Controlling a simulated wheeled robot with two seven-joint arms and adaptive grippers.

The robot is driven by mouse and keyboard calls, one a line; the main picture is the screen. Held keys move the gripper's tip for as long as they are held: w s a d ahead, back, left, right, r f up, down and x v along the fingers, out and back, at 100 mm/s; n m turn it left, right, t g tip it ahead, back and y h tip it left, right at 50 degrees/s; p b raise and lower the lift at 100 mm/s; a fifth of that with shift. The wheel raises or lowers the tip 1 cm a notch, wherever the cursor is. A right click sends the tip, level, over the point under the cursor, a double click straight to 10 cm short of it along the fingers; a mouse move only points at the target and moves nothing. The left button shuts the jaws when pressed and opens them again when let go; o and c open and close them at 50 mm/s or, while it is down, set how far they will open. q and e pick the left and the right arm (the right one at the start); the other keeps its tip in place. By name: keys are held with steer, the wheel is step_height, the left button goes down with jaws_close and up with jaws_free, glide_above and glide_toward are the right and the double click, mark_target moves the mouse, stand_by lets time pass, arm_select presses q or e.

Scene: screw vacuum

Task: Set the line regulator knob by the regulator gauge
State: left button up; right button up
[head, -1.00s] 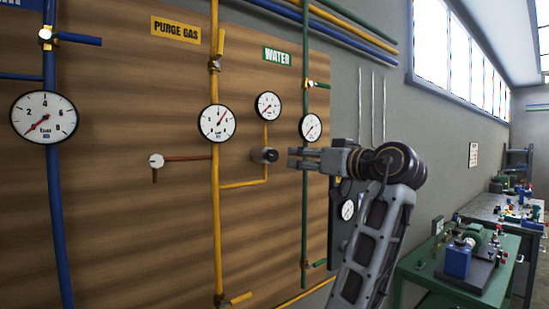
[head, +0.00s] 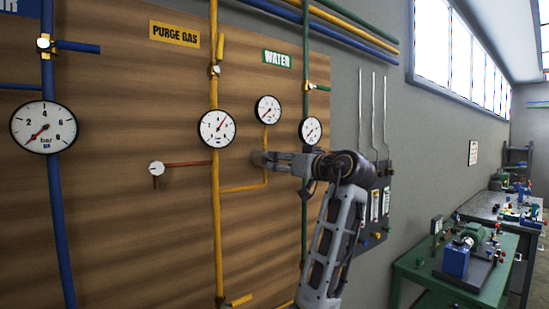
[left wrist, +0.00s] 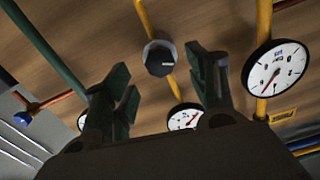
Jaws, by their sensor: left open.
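The regulator knob (head: 258,158) is a dark grey round knob on the yellow branch pipe of the wooden panel. The small white regulator gauge (head: 268,109) is above it on the same branch; its red needle points toward the lower left. My left gripper (head: 270,158) is open at the knob, reaching in from the right and covering part of it. In the left wrist view the knob (left wrist: 160,57) shows between and beyond the two spread fingers (left wrist: 165,76), with no contact visible. That view also shows the regulator gauge (left wrist: 184,117), partly hidden by the gripper. My right gripper is not in view.
A larger gauge (head: 216,128) is on the yellow main pipe left of the knob. A water gauge (head: 311,130) on the green pipe is close to my wrist. A green workbench (head: 455,280) stands at right.

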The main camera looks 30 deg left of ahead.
mark_target(272, 160)
arm_select(q)
steer(key=p+x, duration=0.1)
steer(key=x, duration=0.3)
steer(key=shift+w+a, duration=0.1)
steer(key=shift+a, duration=0.2)
steer(key=shift+c, duration=0.3)
steer(key=c, duration=1)
